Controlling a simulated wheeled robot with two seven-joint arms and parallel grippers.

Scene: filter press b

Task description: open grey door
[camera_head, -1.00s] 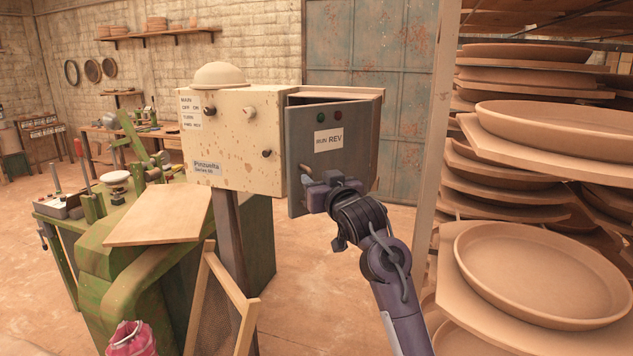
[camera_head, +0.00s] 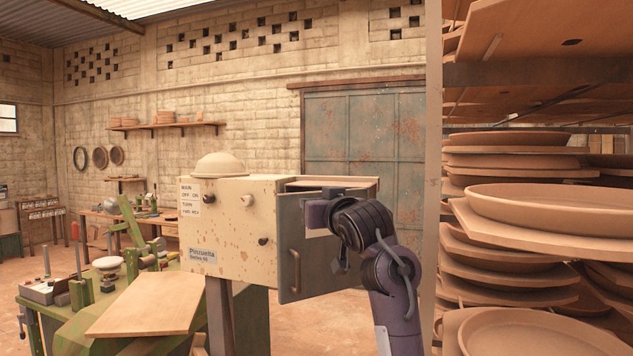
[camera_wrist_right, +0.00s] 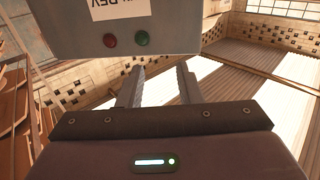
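My left gripper is not in view.
A rack with clay plates (camera_head: 550,215) stands close on the right, its upright post (camera_head: 432,180) beside my right arm. A green machine with a wooden board (camera_head: 150,305) is at lower left. Open floor (camera_head: 325,325) lies below the door.

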